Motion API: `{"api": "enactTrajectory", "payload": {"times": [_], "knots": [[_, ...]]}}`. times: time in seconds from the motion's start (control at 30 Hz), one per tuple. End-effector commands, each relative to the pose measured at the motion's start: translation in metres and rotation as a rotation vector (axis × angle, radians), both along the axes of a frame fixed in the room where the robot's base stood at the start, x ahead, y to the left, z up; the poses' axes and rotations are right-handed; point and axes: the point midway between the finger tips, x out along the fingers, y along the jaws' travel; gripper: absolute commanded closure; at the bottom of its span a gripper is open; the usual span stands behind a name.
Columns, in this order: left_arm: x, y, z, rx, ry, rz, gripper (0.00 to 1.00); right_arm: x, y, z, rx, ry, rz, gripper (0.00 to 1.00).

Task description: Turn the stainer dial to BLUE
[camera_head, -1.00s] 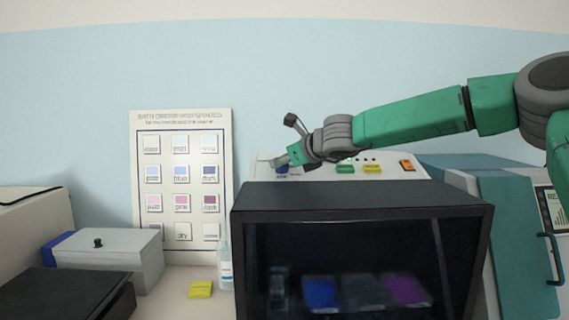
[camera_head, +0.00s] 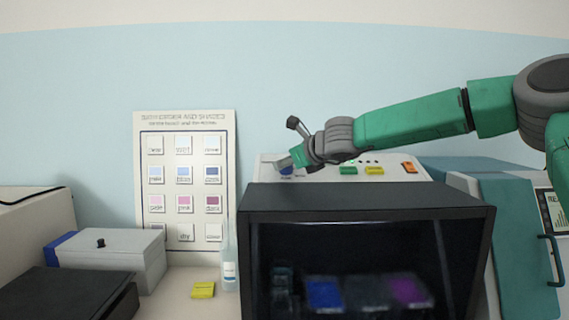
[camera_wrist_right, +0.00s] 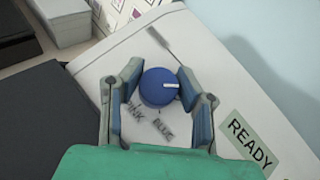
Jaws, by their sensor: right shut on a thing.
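The blue stainer dial (camera_wrist_right: 159,88) sits on a pale panel, with a white mark on its face pointing right in the wrist view. Labels reading PINK (camera_wrist_right: 137,116) and BLUE (camera_wrist_right: 163,131) are printed below it in that view; the mark points at neither. My right gripper (camera_wrist_right: 159,78) has its fingers on both sides of the dial and is shut on it. In the head view my right gripper (camera_head: 291,162) reaches the left end of the stainer's panel (camera_head: 325,172), and the dial (camera_head: 287,170) is partly hidden. My left gripper is not in view.
The dark-framed stainer box (camera_head: 365,197) stands in front of the panel, with coloured trays inside. Green (camera_head: 348,170), yellow (camera_head: 374,170) and orange (camera_head: 410,167) parts lie along the panel. A READY label (camera_wrist_right: 250,140) shows beside the gripper. A bottle (camera_head: 229,270) stands left of the box.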

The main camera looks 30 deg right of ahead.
Motion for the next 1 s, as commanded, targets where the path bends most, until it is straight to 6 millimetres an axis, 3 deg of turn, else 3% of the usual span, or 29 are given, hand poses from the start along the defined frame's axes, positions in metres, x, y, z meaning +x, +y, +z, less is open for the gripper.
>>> {"api": "enactTrajectory", "payload": {"times": [0.03,0.63,0.67,0.7,1.0], "knots": [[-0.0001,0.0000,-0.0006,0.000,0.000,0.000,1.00,-0.0014,0.0010,-0.0119,0.002,0.019,0.002,1.00],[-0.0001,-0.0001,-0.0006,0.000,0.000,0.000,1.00,-0.0016,0.0005,-0.0120,0.001,0.020,0.001,1.00],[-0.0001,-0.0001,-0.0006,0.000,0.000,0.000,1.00,-0.0016,0.0005,-0.0120,0.001,0.020,0.001,0.64],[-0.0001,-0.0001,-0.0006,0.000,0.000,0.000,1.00,-0.0016,0.0004,-0.0117,0.001,0.019,0.000,0.50],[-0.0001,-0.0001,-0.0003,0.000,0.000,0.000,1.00,-0.0020,0.0003,-0.0061,0.002,0.010,0.000,0.48]]}}
